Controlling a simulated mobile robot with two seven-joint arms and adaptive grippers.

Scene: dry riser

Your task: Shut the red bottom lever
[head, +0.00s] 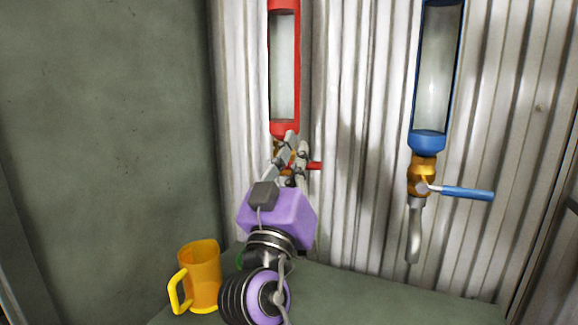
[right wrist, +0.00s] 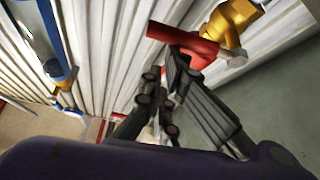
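The red bottom lever (head: 316,166) sticks out to the right below the red-framed tube (head: 285,70). My right gripper (head: 296,145) is in front of the valve and hides most of it. In the right wrist view the red lever (right wrist: 182,43) lies sideways just beyond the fingertips (right wrist: 166,68), joined to a brass valve (right wrist: 235,18). The fingers come together at their tips, with nothing seen held between them. I cannot tell whether they touch the lever. My left gripper is in neither view.
A blue-framed tube (head: 428,142) with a brass valve, blue lever (head: 467,193) and grey spout hangs to the right on the corrugated wall (head: 360,130). A yellow mug (head: 203,278) stands at lower left on the green ledge (head: 390,295). The ledge's right part is clear.

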